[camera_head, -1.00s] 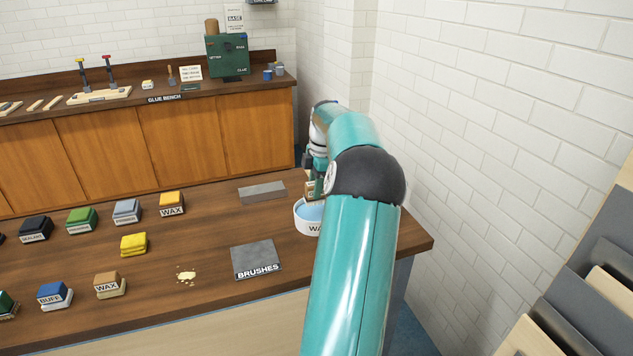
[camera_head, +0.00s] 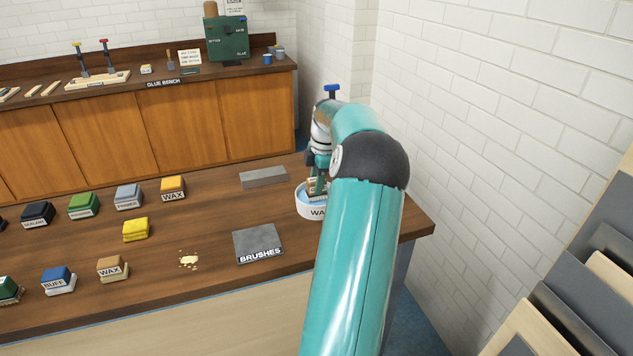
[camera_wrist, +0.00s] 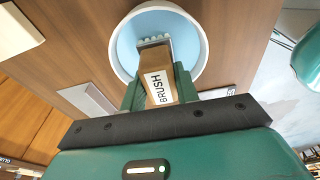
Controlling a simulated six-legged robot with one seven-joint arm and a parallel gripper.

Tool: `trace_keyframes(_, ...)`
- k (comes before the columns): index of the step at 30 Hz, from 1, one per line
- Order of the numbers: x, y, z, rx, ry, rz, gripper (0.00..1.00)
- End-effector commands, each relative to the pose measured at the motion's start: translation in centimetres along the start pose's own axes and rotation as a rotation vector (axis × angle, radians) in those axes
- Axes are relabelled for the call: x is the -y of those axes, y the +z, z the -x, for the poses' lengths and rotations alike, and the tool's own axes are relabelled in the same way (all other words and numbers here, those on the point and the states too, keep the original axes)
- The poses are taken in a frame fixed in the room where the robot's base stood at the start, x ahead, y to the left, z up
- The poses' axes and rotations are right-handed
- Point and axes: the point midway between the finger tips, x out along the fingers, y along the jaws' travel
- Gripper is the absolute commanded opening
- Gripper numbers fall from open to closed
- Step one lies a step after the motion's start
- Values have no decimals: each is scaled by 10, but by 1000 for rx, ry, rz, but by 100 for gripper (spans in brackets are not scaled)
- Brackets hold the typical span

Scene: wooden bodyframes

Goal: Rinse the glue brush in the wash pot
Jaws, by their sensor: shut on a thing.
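The glue brush (camera_wrist: 158,75) is a wooden block labelled "BRUSH" with pale bristles at its far end. My gripper (camera_wrist: 157,92) is shut on it, with one green finger on each side. In the wrist view the bristle end lies over the blue inside of the round white wash pot (camera_wrist: 202,64). In the head view the pot (camera_head: 309,211) stands near the right end of the table, and my gripper (camera_head: 317,187) is over it with the brush low at its mouth. I cannot tell whether the bristles touch the water. My arm hides the pot's right part.
A grey mat labelled "BRUSHES" (camera_head: 258,243) lies left of the pot, and a grey bar (camera_head: 263,177) lies behind it. Several labelled blocks, a yellow sponge (camera_head: 136,229) and pale crumbs (camera_head: 188,260) are further left. A brick wall (camera_head: 500,120) rises at the right.

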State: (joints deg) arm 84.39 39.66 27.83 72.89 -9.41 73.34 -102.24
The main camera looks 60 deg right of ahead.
Motion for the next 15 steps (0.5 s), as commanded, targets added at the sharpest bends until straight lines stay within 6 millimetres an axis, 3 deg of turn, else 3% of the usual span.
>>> trace_keyframes(15,0,0,-3,0,0,0,12)
